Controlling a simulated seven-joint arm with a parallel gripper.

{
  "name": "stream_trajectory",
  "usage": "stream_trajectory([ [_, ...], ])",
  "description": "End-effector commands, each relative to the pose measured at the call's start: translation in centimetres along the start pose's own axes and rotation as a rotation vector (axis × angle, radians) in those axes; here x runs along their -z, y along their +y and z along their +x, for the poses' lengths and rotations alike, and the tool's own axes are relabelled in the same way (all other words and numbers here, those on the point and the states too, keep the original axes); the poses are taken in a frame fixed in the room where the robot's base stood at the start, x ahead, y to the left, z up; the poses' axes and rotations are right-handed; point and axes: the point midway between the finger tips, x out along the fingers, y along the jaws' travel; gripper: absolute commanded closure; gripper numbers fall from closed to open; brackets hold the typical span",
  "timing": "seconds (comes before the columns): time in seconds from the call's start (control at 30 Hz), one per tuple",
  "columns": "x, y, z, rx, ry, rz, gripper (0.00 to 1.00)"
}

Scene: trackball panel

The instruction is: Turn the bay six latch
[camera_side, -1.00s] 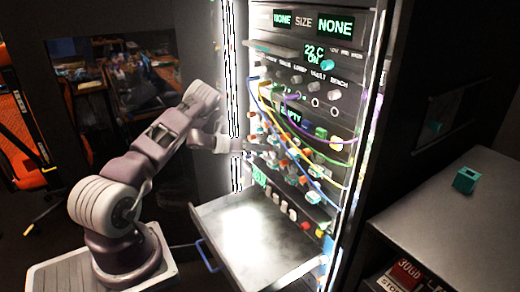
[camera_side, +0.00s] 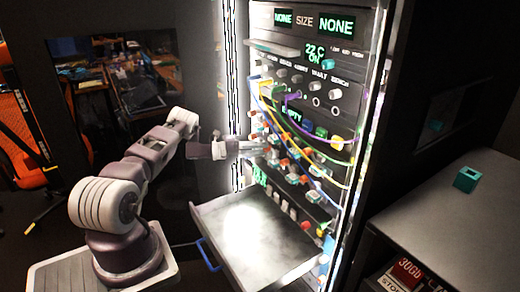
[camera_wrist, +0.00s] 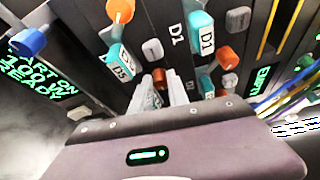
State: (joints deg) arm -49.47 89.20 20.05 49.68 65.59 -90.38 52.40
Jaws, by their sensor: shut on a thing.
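My gripper (camera_wrist: 172,92) reaches in among the panel's knobs, with its pale fingers shut on a dark orange latch knob (camera_wrist: 159,77). The fingers hide much of this knob, and I cannot read its bay number. In the side view my gripper (camera_side: 260,145) is at the left edge of the panel's middle rows. Nearby in the wrist view are other orange knobs (camera_wrist: 228,58) and (camera_wrist: 120,10), with teal blocks (camera_wrist: 120,60) and (camera_wrist: 202,35) labelled D5 and D1 beside them.
An open metal drawer (camera_side: 225,217) with a blue handle sticks out below my gripper. Yellow, blue and purple cables (camera_side: 335,157) loop across the panel's right side. A green display (camera_wrist: 40,75) shows at the left in the wrist view. A teal block (camera_side: 466,179) sits on the right-hand cabinet.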

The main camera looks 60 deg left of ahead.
Motion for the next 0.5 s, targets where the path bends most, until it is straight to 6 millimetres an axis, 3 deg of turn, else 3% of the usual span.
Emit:
stream_trajectory([
  [0.5,0.11,0.56,0.0,0.173,-0.001,-0.416,1.0],
])
